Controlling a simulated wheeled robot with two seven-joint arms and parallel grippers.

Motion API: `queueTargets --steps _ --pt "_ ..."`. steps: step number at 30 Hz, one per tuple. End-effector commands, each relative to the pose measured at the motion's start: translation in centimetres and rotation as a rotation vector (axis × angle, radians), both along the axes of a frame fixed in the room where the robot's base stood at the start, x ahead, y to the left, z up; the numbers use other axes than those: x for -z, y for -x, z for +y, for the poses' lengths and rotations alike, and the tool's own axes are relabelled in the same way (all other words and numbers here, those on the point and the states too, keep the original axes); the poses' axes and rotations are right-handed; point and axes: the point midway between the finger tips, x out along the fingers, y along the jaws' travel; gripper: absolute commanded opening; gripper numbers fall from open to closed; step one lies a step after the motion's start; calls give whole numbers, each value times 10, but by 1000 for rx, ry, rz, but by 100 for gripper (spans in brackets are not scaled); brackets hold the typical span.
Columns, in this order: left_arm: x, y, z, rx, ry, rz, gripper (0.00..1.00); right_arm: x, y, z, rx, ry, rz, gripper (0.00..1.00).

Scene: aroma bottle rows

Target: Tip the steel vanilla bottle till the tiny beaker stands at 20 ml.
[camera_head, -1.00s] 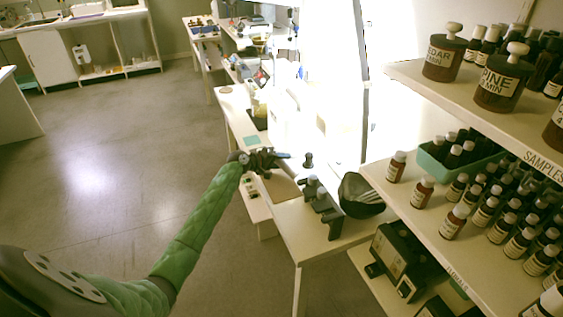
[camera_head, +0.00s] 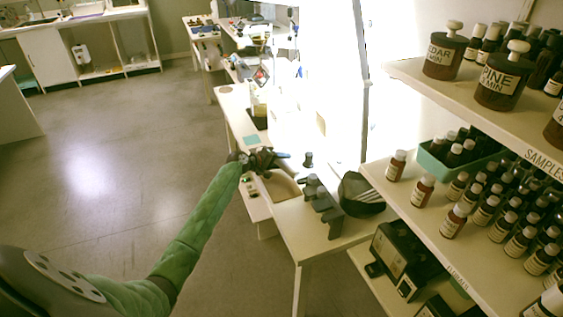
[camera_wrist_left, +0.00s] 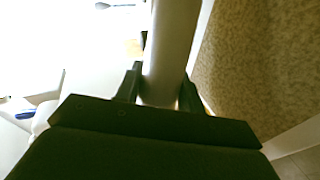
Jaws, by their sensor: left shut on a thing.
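My left gripper (camera_head: 268,159) is over the white workbench. In the left wrist view its fingers (camera_wrist_left: 160,92) are shut on a smooth grey cylinder (camera_wrist_left: 172,45), which looks like the steel vanilla bottle. Its label and mouth do not show there. In the head view a small blue-grey piece sticks out to the right of the gripper; I cannot tell whether it is part of the bottle. I cannot make out the tiny beaker or any liquid level. My right gripper is not in view.
On the workbench (camera_head: 285,222) stand a dark rack (camera_head: 322,205), a small dark object (camera_head: 308,160) and a black bowl (camera_head: 358,192) with pale sticks. A tan patch (camera_head: 281,187) lies below the gripper. Shelves of brown bottles (camera_head: 453,222) fill the right. Open floor lies left.

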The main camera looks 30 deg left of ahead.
Motion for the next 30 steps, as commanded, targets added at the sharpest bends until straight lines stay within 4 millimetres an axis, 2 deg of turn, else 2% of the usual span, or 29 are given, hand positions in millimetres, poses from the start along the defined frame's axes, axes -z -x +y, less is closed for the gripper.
queueTargets --steps 30 --pt "-9 -1 4 -1 115 28 10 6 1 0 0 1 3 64"
